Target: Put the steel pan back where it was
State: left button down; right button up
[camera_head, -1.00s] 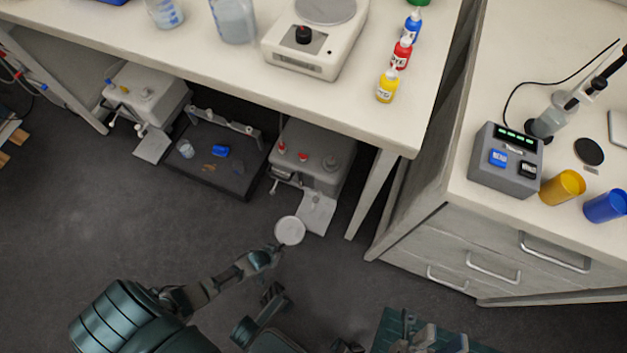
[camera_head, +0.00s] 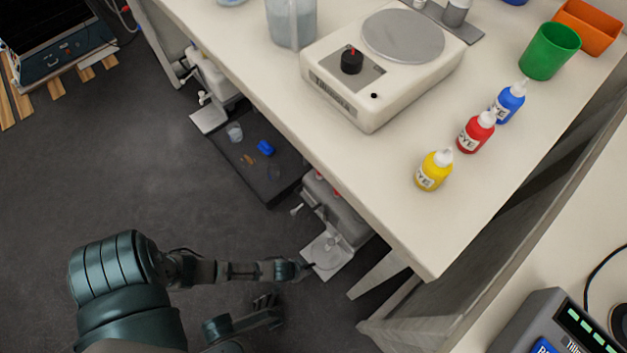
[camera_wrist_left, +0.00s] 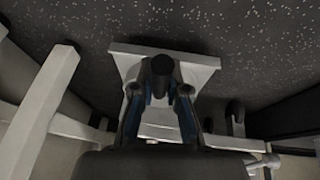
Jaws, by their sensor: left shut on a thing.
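The pan is hard to make out there.
The bench (camera_head: 400,215) overhangs the device, with its leg (camera_head: 378,274) just right of the plate. A black low platform (camera_head: 262,170) with small items and another grey device (camera_head: 215,85) stand further left. Dark floor (camera_head: 130,180) is open on the left.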

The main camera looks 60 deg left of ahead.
pick_arm(q)
jog(key=shift+r, duration=0.1)
jog(key=c, duration=1.2)
grip_release()
jog(key=shift+f, duration=0.2)
